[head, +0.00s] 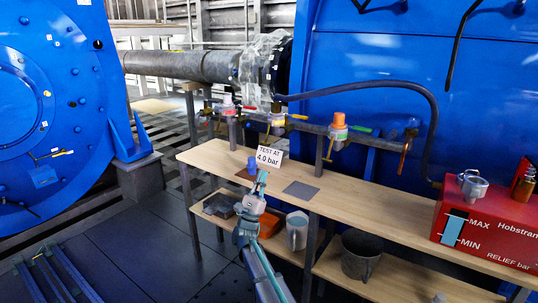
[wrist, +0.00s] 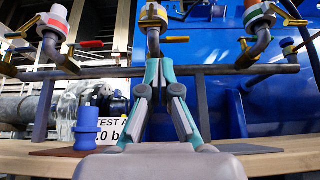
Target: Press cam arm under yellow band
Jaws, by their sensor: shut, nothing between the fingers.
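My gripper (wrist: 160,72) is shut and empty, its teal-edged fingertips pointing up in the wrist view. In the head view my gripper (head: 262,178) shows in front of the bench, near the sign. The middle coupling with a yellow band (wrist: 153,13) sits on a bent pipe above and beyond the fingertips. A yellow cam arm (wrist: 176,39) sticks out to its right, just below the band. The fingertips appear below this arm and apart from it. In the head view the middle coupling (head: 275,113) is small and its band is hard to make out.
A left coupling (wrist: 55,20) with red and yellow arms and a right coupling (wrist: 260,15) stand beside it on the pipe rail (wrist: 110,71). A blue fitting (wrist: 87,125) and the "TEST AT 4.0 bar" sign (head: 268,158) stand on the bench (head: 385,195). A red box (head: 490,225) stands at right.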

